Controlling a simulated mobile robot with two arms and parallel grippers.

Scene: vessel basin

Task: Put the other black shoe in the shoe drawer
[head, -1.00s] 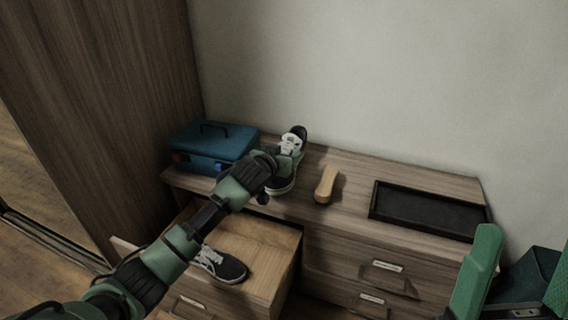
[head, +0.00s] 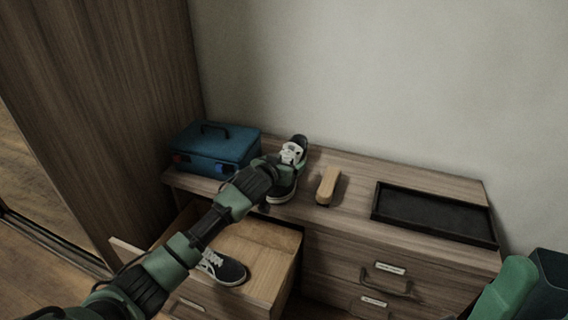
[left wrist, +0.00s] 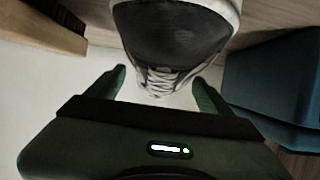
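A black shoe (head: 283,190) with a white sole stands on the dresser top, partly hidden by my left gripper. My left gripper (head: 283,166) is over this shoe, and its fingers are apart. In the left wrist view the shoe (left wrist: 175,30) shows toe and laces, with the laces between the two open fingertips (left wrist: 162,88); I cannot tell whether they touch it. The other black shoe (head: 233,270) lies in the open drawer (head: 262,250), partly behind my left arm. A green part of my right arm is at the lower right; its fingers cannot be made out.
A blue case (head: 215,150) stands left of the shoe on the dresser top. A wooden brush (head: 327,186) and an empty black tray (head: 432,214) lie to its right. Closed drawers (head: 345,270) are below. A tall wooden cabinet (head: 110,110) stands at the left.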

